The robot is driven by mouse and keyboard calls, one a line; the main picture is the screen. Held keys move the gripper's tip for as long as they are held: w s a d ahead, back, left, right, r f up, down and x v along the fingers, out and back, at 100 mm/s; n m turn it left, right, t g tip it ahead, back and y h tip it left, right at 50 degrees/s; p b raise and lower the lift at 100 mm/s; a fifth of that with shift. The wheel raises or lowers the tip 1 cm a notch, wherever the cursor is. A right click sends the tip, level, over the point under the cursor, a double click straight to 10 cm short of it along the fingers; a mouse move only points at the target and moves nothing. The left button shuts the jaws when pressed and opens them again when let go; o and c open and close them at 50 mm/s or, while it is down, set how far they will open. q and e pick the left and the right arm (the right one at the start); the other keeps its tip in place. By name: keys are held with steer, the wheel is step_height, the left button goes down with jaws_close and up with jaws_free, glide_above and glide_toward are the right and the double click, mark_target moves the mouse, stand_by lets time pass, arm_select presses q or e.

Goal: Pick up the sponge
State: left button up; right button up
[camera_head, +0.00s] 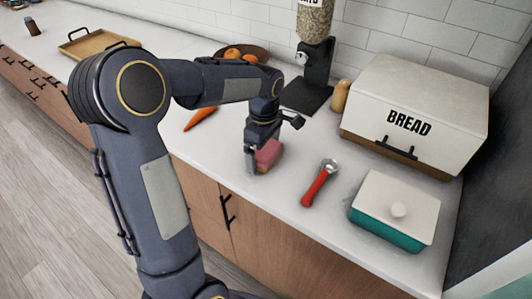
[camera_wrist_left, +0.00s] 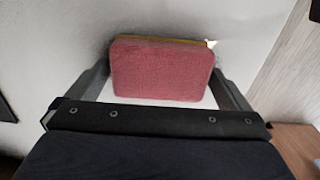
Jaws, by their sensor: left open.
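The sponge (camera_head: 268,154) is a pink-red block on the white counter, near the counter's front edge in the head view. In the left wrist view the sponge (camera_wrist_left: 162,70) shows its broad pink face, with a thin yellow layer along its far edge. My left gripper (camera_head: 258,167) is over the sponge and pointing down. In the left wrist view its two fingers (camera_wrist_left: 162,90) are apart, one on each side of the sponge, with narrow gaps visible. The gripper hides part of the sponge in the head view. My right gripper is in neither view.
A red-handled scoop (camera_head: 319,183) lies right of the sponge. A teal dish with a white lid (camera_head: 395,206) and a bread box (camera_head: 420,110) stand farther right. A carrot (camera_head: 201,117), a dispenser (camera_head: 314,55) and a bowl (camera_head: 243,53) are behind. A tray (camera_head: 90,44) is far left.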

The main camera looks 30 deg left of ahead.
mark_target(265, 149)
arm_select(q)
steer(key=c, duration=0.8)
steer(key=shift+r, duration=0.1)
steer(key=shift+r, duration=0.5)
step_height(265, 149, up, 2)
steer(key=shift+d+r, duration=0.1)
steer(key=shift+r, duration=0.1)
steer(key=s+d+r, duration=0.1)
steer(key=r, duration=0.1)
steer(key=s+d+r, duration=0.1)
steer(key=s+r, duration=0.1)
steer(key=s+d+r, duration=0.1)
steer(key=r, duration=0.1)
steer(key=shift+s, duration=0.2)
steer(key=s+d+r+b, duration=0.1)
steer(key=s+d+r, duration=0.2)
steer(key=s+d, duration=0.2)
steer(key=shift+s+r, duration=0.25)
steer(key=shift+s, duration=0.8)
